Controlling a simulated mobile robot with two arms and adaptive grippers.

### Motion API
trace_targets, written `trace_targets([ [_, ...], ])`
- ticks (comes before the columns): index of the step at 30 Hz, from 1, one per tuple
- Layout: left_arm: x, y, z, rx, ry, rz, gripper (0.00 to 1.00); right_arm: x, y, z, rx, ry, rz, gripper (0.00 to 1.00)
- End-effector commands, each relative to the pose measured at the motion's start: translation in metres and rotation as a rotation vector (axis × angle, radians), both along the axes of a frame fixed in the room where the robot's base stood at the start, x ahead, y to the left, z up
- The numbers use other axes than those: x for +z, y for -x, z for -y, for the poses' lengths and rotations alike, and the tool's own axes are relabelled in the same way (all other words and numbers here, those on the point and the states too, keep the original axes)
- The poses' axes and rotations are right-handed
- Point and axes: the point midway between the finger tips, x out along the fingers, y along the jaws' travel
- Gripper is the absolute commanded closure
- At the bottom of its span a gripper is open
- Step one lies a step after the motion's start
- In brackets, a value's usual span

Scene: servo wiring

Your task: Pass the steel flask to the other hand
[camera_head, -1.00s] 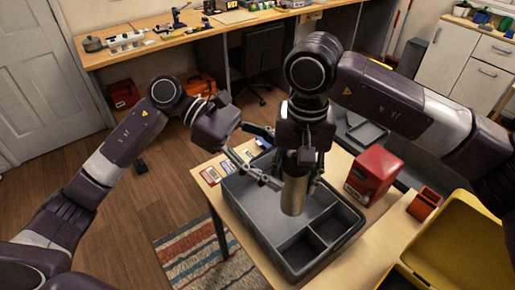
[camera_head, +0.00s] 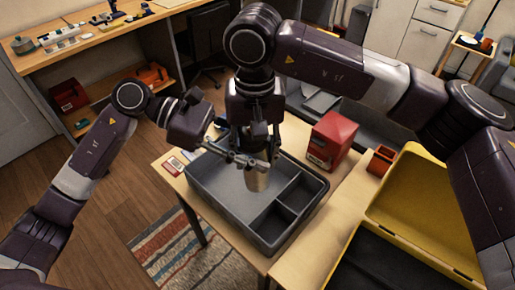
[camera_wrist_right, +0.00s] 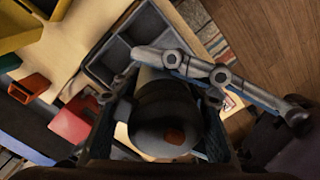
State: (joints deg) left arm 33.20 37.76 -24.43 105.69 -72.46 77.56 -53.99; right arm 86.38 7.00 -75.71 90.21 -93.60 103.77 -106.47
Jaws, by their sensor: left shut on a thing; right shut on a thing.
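The steel flask (camera_head: 257,181) is a metallic cylinder held upright above the grey divided tray (camera_head: 201,187). My right gripper (camera_head: 257,155) comes down from above and is shut on its upper part. My left gripper (camera_head: 255,162) reaches in from the left and is shut on the flask too, its fingers crossing just below the right gripper's. In the right wrist view the flask (camera_wrist_right: 165,115) fills the middle between the right fingers. The left gripper's fingers (camera_wrist_right: 160,58) lie across it on the tray side there. Most of the flask's upper part is hidden in the head view.
A red box (camera_head: 331,140) and a small orange bin (camera_head: 381,160) stand right of the tray. An open yellow case (camera_head: 425,215) is at the right. Flat cards (camera_head: 175,164) lie at the tray's left. The tray's compartments look empty.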

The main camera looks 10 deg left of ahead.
Motion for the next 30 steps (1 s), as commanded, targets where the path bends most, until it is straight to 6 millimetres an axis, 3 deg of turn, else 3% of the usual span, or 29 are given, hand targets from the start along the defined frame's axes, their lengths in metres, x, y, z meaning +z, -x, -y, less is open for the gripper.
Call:
trace_targets([
  [1,0.000,0.001,0.000,-0.002,0.000,-0.001,0.78,0.001,-0.001,0.000,-0.001,0.000,0.003,0.98],
  [7,0.000,0.001,0.000,-0.003,0.000,-0.001,1.00,0.001,-0.001,0.000,-0.001,0.000,0.003,0.98],
  [8,0.001,0.001,0.000,-0.002,0.002,0.000,1.00,0.001,-0.001,0.000,-0.002,0.000,0.003,0.58],
  [13,0.001,0.001,0.000,-0.002,0.002,0.000,1.00,0.001,-0.001,0.000,-0.001,0.000,0.003,0.39],
  [23,0.001,0.000,0.000,-0.001,0.002,0.000,1.00,0.003,-0.001,0.000,-0.001,0.000,0.002,0.39],
  [30,0.001,0.000,0.000,-0.001,0.002,0.000,1.00,0.040,-0.002,-0.001,-0.001,-0.002,0.006,0.39],
])
